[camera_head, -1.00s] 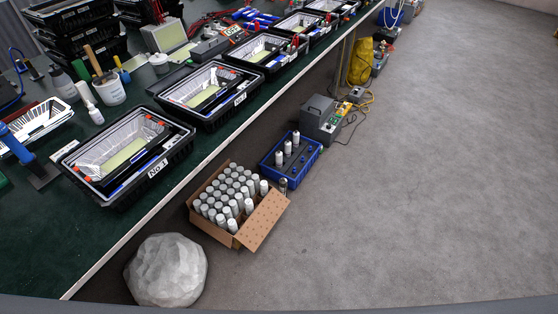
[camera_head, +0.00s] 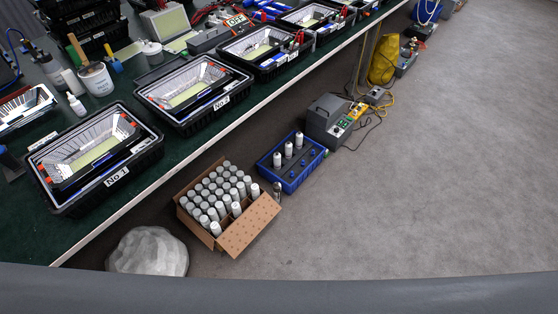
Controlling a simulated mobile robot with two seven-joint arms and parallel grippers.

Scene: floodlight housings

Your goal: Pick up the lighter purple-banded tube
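Several white and grey tubes (camera_head: 236,209) stand upright in an open cardboard box (camera_head: 248,232) on the floor beside the bench. A few white tubes (camera_head: 288,149) stand in a blue crate (camera_head: 291,187) just behind the box. One more small tube (camera_head: 277,191) stands between the box and the crate. At this size I cannot make out a purple band on any tube, so I cannot tell which is the lighter purple-banded one. Neither of my grippers is in view.
A green-topped bench (camera_head: 130,222) with black floodlight housings (camera_head: 160,142) runs along the left. A pale rock (camera_head: 148,252) lies in front of the box. A grey machine (camera_head: 325,112) with cables and a yellow bag (camera_head: 384,60) stand farther back. The floor to the right is clear.

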